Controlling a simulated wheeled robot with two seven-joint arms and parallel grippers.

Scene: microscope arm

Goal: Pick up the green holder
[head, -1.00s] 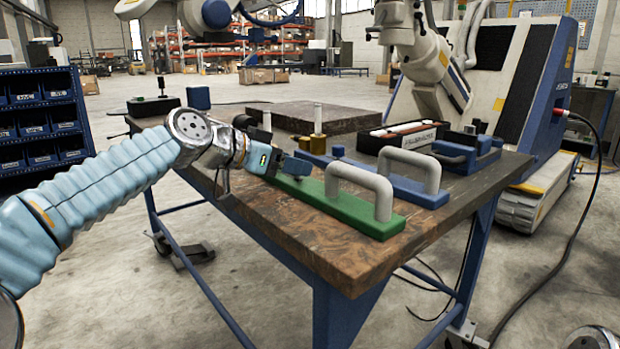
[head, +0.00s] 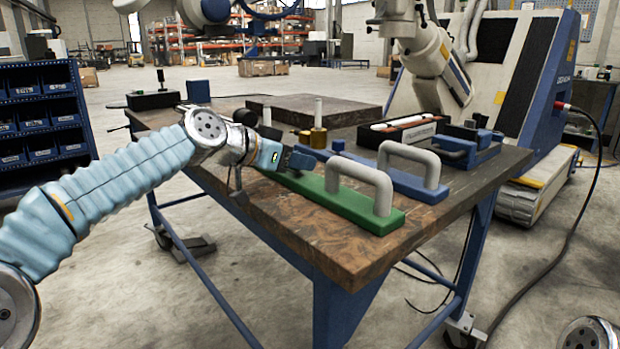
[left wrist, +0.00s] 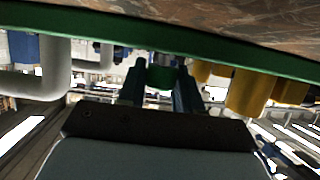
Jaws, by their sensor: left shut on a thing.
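The green holder (head: 340,203) is a long flat green bar with a grey arched handle, lying along the front edge of the wooden table. It also shows upside down at the top of the left wrist view (left wrist: 110,27). My left gripper (head: 301,162) is at the bar's left end, away from the big handle. In the left wrist view its two dark fingers (left wrist: 161,92) close on a small green knob-like part at that end. The exact contact is small and dark. The holder appears to rest on the table. My right gripper is out of view.
A blue holder (head: 408,187) with a grey handle lies just behind the green one. Brass cylinders (head: 318,138), a black tray (head: 400,131) and a dark slab (head: 335,113) stand farther back on the table. A large white-and-blue machine (head: 510,85) stands behind at right.

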